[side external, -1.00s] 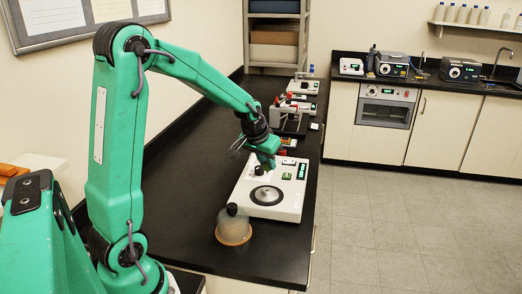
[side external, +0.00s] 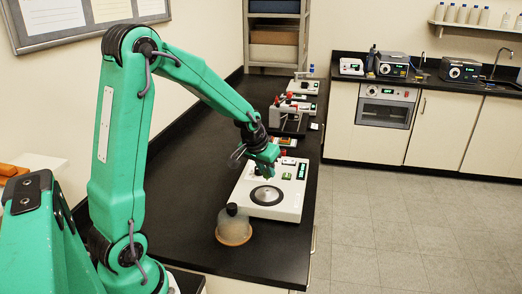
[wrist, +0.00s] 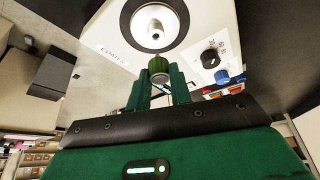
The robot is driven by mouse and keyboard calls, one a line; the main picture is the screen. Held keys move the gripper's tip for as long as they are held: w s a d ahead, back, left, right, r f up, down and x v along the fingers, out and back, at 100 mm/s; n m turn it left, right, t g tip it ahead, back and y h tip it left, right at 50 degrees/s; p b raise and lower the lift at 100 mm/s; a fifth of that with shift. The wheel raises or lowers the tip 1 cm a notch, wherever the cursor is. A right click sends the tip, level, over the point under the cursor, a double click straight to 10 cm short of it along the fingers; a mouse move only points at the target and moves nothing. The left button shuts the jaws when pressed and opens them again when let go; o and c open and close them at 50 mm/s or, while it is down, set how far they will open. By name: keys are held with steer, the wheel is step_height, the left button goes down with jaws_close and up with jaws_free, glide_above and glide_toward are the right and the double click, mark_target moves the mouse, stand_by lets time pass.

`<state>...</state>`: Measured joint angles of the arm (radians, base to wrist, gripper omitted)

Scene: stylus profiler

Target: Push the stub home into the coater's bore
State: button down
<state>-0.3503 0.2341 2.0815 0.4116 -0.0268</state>
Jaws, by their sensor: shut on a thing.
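The white coater (side external: 270,185) stands on the black bench, with a dark round plate (side external: 267,195) on its top. My gripper (side external: 264,172) hangs over the back part of the coater. In the wrist view my gripper (wrist: 160,80) is shut on a green ribbed cylinder, apparently the stub (wrist: 158,66). The stub appears apart from the centre piece; its height above the plate is hard to tell.
A clear dome with a black knob (side external: 233,226) stands on the bench in front of the coater. Other instruments (side external: 290,115) stand farther back. The bench left of the coater is clear.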

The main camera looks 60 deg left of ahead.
mark_target(269, 188)
steer(key=shift+f, duration=1.25)
steer(key=shift+f, duration=1.35)
stand_by(1.1)
steer(key=c, duration=1.2)
jaws_free()
steer(key=shift+r, duration=0.2)
steer(key=shift+c, duration=0.4)
steer(key=shift+r, duration=3.35)
steer(key=shift+r, duration=0.1)
steer(key=v, duration=0.7)
steer(key=shift+r, duration=0.3)
